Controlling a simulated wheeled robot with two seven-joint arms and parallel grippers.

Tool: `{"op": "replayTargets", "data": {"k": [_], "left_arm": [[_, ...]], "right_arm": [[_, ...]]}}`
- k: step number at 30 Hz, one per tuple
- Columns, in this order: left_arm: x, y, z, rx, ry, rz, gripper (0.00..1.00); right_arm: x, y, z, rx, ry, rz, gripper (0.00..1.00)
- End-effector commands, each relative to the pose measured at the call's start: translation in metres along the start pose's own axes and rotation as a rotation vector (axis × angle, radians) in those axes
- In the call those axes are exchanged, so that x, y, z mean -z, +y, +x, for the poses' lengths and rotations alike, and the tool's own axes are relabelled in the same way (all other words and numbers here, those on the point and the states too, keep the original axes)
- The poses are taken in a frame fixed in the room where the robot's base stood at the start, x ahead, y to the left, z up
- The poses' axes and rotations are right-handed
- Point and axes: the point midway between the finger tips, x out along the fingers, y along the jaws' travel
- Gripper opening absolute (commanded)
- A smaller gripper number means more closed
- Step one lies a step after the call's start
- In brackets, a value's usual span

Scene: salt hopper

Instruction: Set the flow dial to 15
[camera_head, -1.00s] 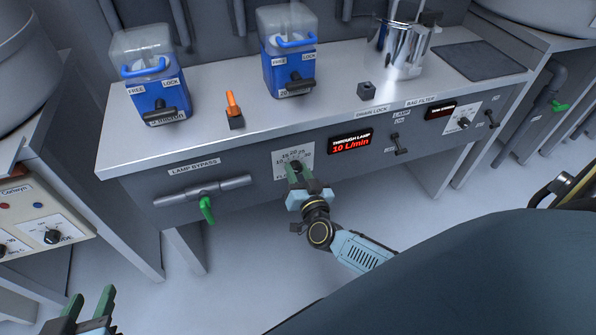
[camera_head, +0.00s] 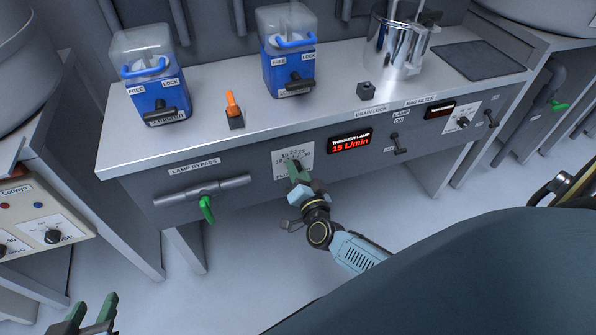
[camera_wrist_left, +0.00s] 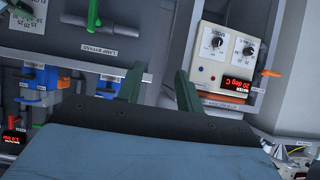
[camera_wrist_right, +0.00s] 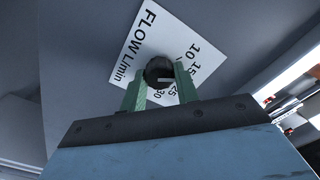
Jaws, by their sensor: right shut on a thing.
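The flow dial (camera_wrist_right: 159,72) is a dark round knob on a white FLOW L/min scale plate (camera_wrist_right: 139,42), set in the front panel of the bench. The plate also shows in the head view (camera_head: 280,159). My right gripper (camera_wrist_right: 162,88) is shut on the knob, with one green finger on each side of it. It shows in the head view (camera_head: 298,174), where it covers most of the dial. The red display (camera_head: 350,144) beside it reads THROUGH LAMP 15 L/min. My left gripper (camera_head: 92,312) is open and empty at the lower left, away from the panel.
A LAMP BYPASS pipe with a green handle (camera_head: 207,208) is left of the dial. A lamp switch (camera_head: 397,144) is to the right. Two blue units (camera_head: 158,100) and an orange-handled switch (camera_head: 235,112) stand on the bench. A control box (camera_head: 40,215) is at far left.

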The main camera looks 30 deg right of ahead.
Motion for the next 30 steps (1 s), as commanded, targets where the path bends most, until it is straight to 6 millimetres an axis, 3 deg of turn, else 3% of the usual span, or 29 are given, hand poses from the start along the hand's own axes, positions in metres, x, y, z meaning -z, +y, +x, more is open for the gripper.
{"op": "replayTargets", "data": {"k": [7,8,12,24,30], "left_arm": [[0.000,0.000,0.000,0.000,0.001,0.000,0.36],[0.000,0.000,0.000,0.000,0.001,0.000,0.36],[0.001,0.000,0.000,-0.001,0.002,0.000,0.36],[0.001,0.000,-0.001,0.000,-0.009,0.001,0.36],[-0.029,-0.006,-0.009,0.015,-0.184,-0.002,0.36]], "right_arm": [[-0.002,0.001,-0.001,-0.002,-0.005,-0.001,0.08],[-0.002,0.001,-0.001,-0.002,-0.005,-0.001,0.33],[-0.001,0.001,-0.001,-0.001,-0.004,-0.001,0.52],[0.000,0.000,-0.005,-0.001,-0.002,-0.002,0.53],[0.000,-0.001,-0.026,-0.002,-0.003,-0.002,0.53]]}}
